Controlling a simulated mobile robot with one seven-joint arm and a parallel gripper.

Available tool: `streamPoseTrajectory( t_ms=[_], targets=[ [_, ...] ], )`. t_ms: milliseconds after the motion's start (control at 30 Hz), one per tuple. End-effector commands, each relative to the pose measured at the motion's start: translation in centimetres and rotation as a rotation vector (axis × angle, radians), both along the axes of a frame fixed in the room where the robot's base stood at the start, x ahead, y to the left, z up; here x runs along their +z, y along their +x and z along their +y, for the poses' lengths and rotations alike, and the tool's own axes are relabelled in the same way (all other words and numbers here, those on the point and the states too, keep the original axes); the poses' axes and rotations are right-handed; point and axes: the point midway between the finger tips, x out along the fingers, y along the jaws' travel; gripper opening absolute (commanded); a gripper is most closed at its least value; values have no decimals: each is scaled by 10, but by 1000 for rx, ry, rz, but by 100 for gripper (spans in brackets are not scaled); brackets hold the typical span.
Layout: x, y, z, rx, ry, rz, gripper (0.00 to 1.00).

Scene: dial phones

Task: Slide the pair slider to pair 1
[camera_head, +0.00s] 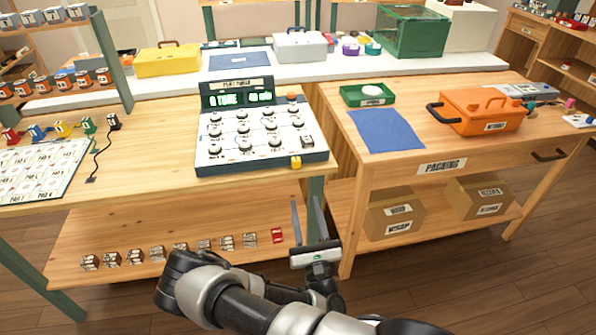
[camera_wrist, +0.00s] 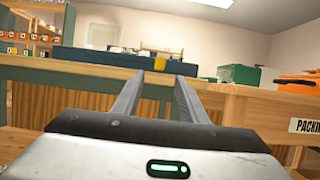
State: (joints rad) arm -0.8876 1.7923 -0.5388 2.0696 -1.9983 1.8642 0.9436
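A white-and-dark console (camera_head: 262,140) with rows of round knobs and a lit green display (camera_head: 238,97) stands on the left wooden bench. A small yellow piece (camera_head: 296,162) sits at its front right edge; it may be the pair slider, but its label is too small to read. My gripper (camera_head: 307,200) is below and in front of the bench edge, fingers pointing up toward the console, apart from it. In the wrist view my gripper (camera_wrist: 158,77) is open and empty, with the yellow piece (camera_wrist: 160,62) showing beyond and between the fingertips.
The bench front edge (camera_wrist: 100,72) lies between my gripper and the console. Right of it is a packing table (camera_head: 430,160) with an orange toolbox (camera_head: 480,112), blue cloth (camera_head: 386,131) and green tray (camera_head: 367,96). A lower shelf (camera_head: 150,222) holds several small labelled items. A black cord (camera_head: 103,150) lies left.

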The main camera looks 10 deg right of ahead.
Motion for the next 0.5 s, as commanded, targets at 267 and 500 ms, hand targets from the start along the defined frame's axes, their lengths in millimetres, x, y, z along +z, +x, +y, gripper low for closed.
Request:
streamPoseTrajectory(
  t_ms=[267,500],
  targets=[
    [24,57,0,-2,1,-4,39],
    [39,96,-1,-3,1,-2,39]
  ],
)
